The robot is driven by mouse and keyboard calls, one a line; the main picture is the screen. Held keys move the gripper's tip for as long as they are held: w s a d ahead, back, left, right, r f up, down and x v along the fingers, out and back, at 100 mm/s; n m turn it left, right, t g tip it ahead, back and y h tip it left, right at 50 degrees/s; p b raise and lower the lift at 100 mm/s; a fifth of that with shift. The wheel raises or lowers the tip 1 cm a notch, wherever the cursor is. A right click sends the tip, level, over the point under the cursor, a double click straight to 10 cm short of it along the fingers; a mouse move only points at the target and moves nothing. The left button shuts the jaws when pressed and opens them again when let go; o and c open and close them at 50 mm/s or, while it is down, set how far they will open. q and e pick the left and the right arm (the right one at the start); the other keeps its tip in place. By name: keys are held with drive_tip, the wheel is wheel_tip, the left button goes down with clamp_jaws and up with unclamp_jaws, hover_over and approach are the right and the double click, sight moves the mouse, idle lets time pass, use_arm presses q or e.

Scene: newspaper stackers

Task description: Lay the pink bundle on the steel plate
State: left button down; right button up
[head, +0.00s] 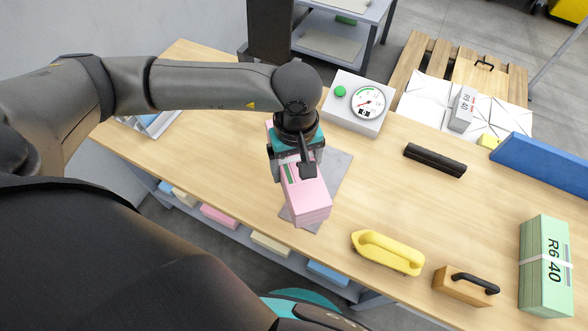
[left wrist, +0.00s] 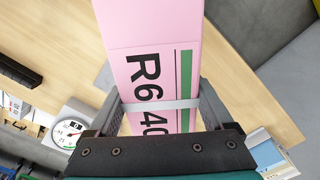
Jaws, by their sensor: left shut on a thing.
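The pink bundle (head: 307,200) is a block of stacked paper with a white band, a green stripe and the print "R6 40", which shows in the left wrist view (left wrist: 155,60). My left gripper (head: 300,165) points down and is shut on it, with one finger at each side of the bundle (left wrist: 155,108). The steel plate (head: 337,172) is a thin grey sheet on the wooden table. The bundle covers much of it in the head view; I cannot tell whether they touch.
A white dial scale (head: 357,110) stands behind the plate. A black bar (head: 435,160), a yellow handled tool (head: 388,252), a wooden block with black handle (head: 465,287) and a green bundle (head: 545,262) lie to the right. A blue block (head: 545,165) is at the back right.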

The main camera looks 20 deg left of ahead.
use_arm(q)
drive_tip(key=n, duration=0.1)
drive_tip(key=w+n, duration=0.1)
drive_tip(key=n, duration=0.1)
drive_tip(key=shift+d, duration=0.25)
drive_tip(key=n, duration=0.1)
drive_tip(key=w+n, duration=0.1)
drive_tip(key=n, duration=0.2)
drive_tip(key=shift+w+d+f, duration=0.2)
drive_tip(key=shift+d+f, duration=0.05)
drive_tip(key=n, duration=0.2)
drive_tip(key=w+n, duration=0.1)
drive_tip(key=n, duration=0.3)
drive_tip(key=shift+w+d+f, duration=0.25)
drive_tip(key=shift+d+f, duration=0.05)
drive_tip(key=shift+w+d+f+n+p, duration=0.15)
drive_tip(key=shift+w+d+f+n, duration=0.25)
drive_tip(key=shift+n, duration=1.95)
drive_tip(key=shift+w+d+f+n+p, duration=0.15)
drive_tip(key=shift+w+n, duration=0.4)
drive_tip(key=shift+n, duration=1.85)
drive_tip(key=shift+w+d+f+n+p, duration=0.15)
drive_tip(key=shift+w+d+n, duration=0.25)
drive_tip(key=shift+n, duration=1.95)
use_arm(e)
drive_tip(key=shift+s+a+r, duration=0.3)
drive_tip(key=shift+s+r, duration=0.1)
drive_tip(key=shift+s, duration=0.25)
use_arm(q)
drive_tip(key=shift+w+a, duration=0.1)
